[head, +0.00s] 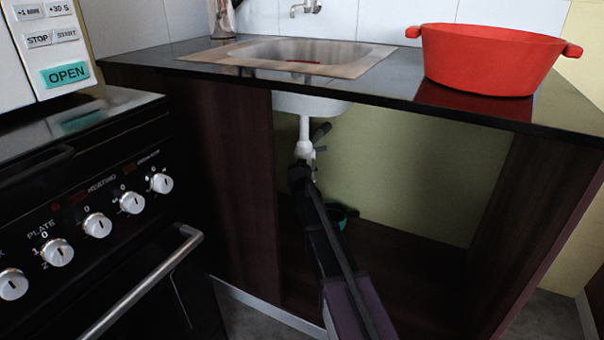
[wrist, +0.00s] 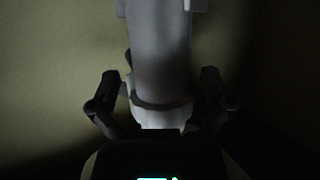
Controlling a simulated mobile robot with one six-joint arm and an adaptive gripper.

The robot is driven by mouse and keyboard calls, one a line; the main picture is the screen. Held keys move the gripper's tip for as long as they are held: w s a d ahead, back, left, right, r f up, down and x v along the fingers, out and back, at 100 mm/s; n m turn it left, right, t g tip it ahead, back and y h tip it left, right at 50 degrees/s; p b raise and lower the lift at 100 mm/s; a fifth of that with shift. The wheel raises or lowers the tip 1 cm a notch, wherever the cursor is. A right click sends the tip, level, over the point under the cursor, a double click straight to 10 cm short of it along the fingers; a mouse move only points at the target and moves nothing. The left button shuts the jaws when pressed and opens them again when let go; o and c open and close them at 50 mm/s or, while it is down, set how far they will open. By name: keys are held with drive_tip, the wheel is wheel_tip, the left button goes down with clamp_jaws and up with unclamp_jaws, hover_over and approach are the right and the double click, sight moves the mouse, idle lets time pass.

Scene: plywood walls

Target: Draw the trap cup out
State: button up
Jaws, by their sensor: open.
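Under the sink, a white drain pipe (head: 304,128) runs down from the basin. In the wrist view the grey-white pipe (wrist: 160,50) stands upright between my fingers, with a wider pale cup-like part, the trap cup (wrist: 160,116), at its lower end. My gripper (wrist: 160,100) is open, with one finger on each side of the trap cup and a dark gap showing beside it. In the head view my gripper (head: 308,170) and arm hide much of the lower trap. Whether the fingers touch the cup on the far side cannot be told.
The cabinet under the black counter (head: 385,88) is open at the front, with dark side walls. A teal bowl-like object (head: 340,214) lies on the cabinet floor behind my arm. A red pot (head: 490,60) stands on the counter. A stove (head: 90,215) is at the left.

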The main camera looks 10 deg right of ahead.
drive_tip(key=shift+b+x, duration=0.5)
drive_tip(key=shift+x, duration=1.45)
drive_tip(key=c, duration=1.2)
drive_tip(key=shift+s, duration=0.1)
drive_tip(key=shift+s+d, duration=0.1)
drive_tip(key=shift+s, duration=0.1)
drive_tip(key=shift+s+d, duration=0.15)
drive_tip(key=shift+s, duration=0.35)
drive_tip(key=shift+s+d, duration=0.15)
drive_tip(key=shift+s, duration=0.4)
drive_tip(key=shift+s+d, duration=0.1)
drive_tip(key=shift+s, duration=0.2)
drive_tip(key=shift+s+d, duration=0.2)
drive_tip(key=shift+s, duration=0.45)
drive_tip(key=shift+s+d, duration=0.2)
drive_tip(key=shift+s, duration=0.45)
drive_tip(key=shift+s+d, duration=0.2)
drive_tip(key=shift+s, duration=0.5)
drive_tip(key=shift+s+d, duration=0.15)
drive_tip(key=shift+s, duration=0.35)
drive_tip(key=shift+s+d, duration=0.15)
drive_tip(key=shift+s, duration=0.35)
